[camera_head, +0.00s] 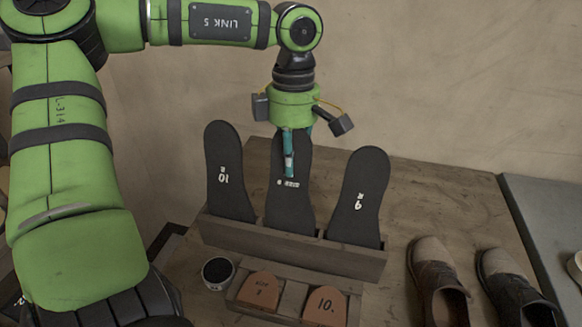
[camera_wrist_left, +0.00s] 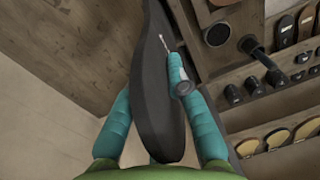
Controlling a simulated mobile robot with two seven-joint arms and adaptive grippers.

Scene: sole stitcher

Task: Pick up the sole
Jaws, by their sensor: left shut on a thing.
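Three dark soles stand upright in a wooden rack (camera_head: 290,250) on the table. The left sole (camera_head: 228,195) is marked 10 and the right sole (camera_head: 358,205) is marked 9. My left gripper (camera_head: 288,158) points down at the middle sole (camera_head: 288,212) and is shut on its upper part, with a teal finger across its face. That sole's lower end is behind the rack's front board, and its marking is partly covered. In the left wrist view the dark sole (camera_wrist_left: 152,75) lies between the teal fingers of the gripper (camera_wrist_left: 160,115). My right gripper is not in view.
In front of the rack is a low wooden holder (camera_head: 284,300) with brown pieces, one marked 10. A round tin (camera_head: 217,272) stands left of it. Brown-and-black shoes (camera_head: 440,280) stand at right. A wall (camera_head: 450,100) is behind; shelves (camera_wrist_left: 265,95) show in the wrist view.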

